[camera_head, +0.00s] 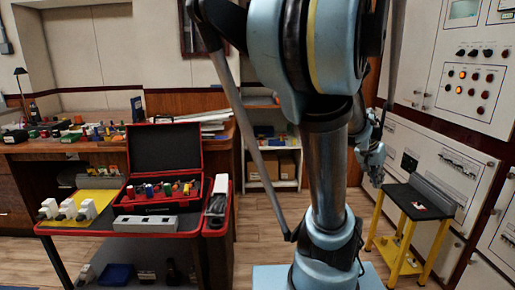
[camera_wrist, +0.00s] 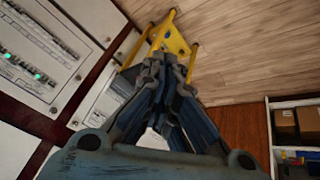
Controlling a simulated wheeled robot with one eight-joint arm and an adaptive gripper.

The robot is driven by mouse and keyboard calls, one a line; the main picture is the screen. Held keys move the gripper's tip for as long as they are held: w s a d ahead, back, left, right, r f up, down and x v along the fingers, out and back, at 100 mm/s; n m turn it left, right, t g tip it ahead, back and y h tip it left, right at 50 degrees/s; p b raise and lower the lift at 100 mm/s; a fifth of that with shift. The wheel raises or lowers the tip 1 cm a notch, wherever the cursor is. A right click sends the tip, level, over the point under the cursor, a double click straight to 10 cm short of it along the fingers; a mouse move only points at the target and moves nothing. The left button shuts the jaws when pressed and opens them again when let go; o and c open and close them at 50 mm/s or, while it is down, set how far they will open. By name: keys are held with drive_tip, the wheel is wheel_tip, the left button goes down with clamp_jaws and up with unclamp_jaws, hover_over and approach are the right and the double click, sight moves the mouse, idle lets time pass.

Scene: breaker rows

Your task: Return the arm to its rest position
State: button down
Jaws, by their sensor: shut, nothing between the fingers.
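My arm stands up through the middle of the head view as a blue and dark grey column. My gripper (camera_head: 375,172) shows behind and right of it, near the yellow-legged stool (camera_head: 432,200), and is apart from the breaker panels. In the wrist view my gripper (camera_wrist: 160,62) points toward the yellow frame of the stool (camera_wrist: 172,38). Its fingers are together with nothing between them. Part of my forearm is hidden behind the column.
Breaker panels (camera_head: 440,155) line the right wall, and a control cabinet (camera_head: 470,60) with lit buttons is above. A red-edged cart (camera_head: 60,229) with an open red toolbox (camera_head: 165,150) stands left. A low shelf (camera_head: 287,183) is at the back. Wood floor (camera_head: 258,235) is clear between.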

drive_tip(key=s+a+f+n+y, duration=0.1)
drive_tip(key=s+a+f+n, duration=0.1)
drive_tip(key=a, duration=0.6)
drive_tip(key=s+a+f+n+y, duration=0.2)
drive_tip(key=s+a+f+n, duration=0.1)
drive_tip(key=a, duration=0.5)
drive_tip(key=s+a+f+n+y, duration=0.2)
drive_tip(key=a+n, duration=0.2)
drive_tip(key=a, duration=0.4)
drive_tip(key=shift+s+a+f+n+t, duration=0.2)
drive_tip(key=shift+s+n+t, duration=0.1)
drive_tip(key=shift+s, duration=0.05)
